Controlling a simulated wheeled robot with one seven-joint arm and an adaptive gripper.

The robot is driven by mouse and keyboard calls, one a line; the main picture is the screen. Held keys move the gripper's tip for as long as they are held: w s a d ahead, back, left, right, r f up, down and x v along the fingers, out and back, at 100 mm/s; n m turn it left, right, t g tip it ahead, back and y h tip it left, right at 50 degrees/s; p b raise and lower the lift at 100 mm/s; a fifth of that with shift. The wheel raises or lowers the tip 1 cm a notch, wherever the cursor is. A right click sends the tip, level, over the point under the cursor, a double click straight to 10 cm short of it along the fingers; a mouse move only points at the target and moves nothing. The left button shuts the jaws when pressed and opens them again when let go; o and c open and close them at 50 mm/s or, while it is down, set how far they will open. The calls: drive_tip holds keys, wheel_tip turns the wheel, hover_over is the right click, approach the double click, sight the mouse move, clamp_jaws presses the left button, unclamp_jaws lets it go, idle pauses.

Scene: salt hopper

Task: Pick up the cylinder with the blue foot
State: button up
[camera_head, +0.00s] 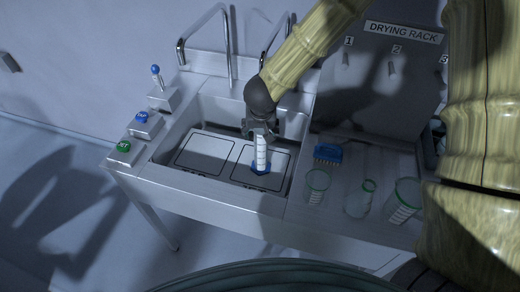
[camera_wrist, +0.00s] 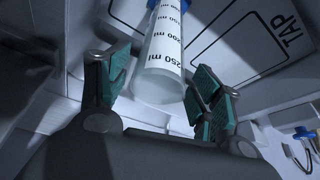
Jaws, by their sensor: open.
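The cylinder with the blue foot (camera_head: 261,152) is a clear measuring cylinder with ml marks. It looks upright over the right outlined panel in the sink, its foot at the bottom. In the wrist view the cylinder (camera_wrist: 165,50) shows its open rim towards me, with the blue foot at the top edge. My gripper (camera_head: 259,131) is above it, pointing down at its upper end. In the wrist view my gripper (camera_wrist: 162,66) is open, with one green-padded finger on each side of the cylinder. A gap shows on the left; contact on the right is unclear.
The sink (camera_head: 163,155) has raised walls and tall taps (camera_head: 228,45) behind. Left are a blue button (camera_head: 141,117), a green button (camera_head: 123,147) and a blue-topped lever (camera_head: 156,75). Right are a blue brush (camera_head: 328,153), green-rimmed glassware (camera_head: 317,184) and a drying rack (camera_head: 390,70).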

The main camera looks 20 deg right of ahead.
sight(261, 150)
drive_tip(key=shift+d+f, duration=0.1)
drive_tip(key=shift+f, duration=0.1)
drive_tip(key=x, duration=0.1)
drive_tip(key=p+x, duration=0.1)
drive_tip(key=x, duration=0.1)
drive_tip(key=shift+s+f, duration=0.15)
drive_tip(key=shift+f, duration=0.2)
drive_tip(key=shift+d, duration=0.1)
drive_tip(key=shift+s+r, duration=0.1)
drive_tip(key=shift+s, duration=0.2)
drive_tip(key=shift+w, duration=0.15)
drive_tip(key=c, duration=1.4)
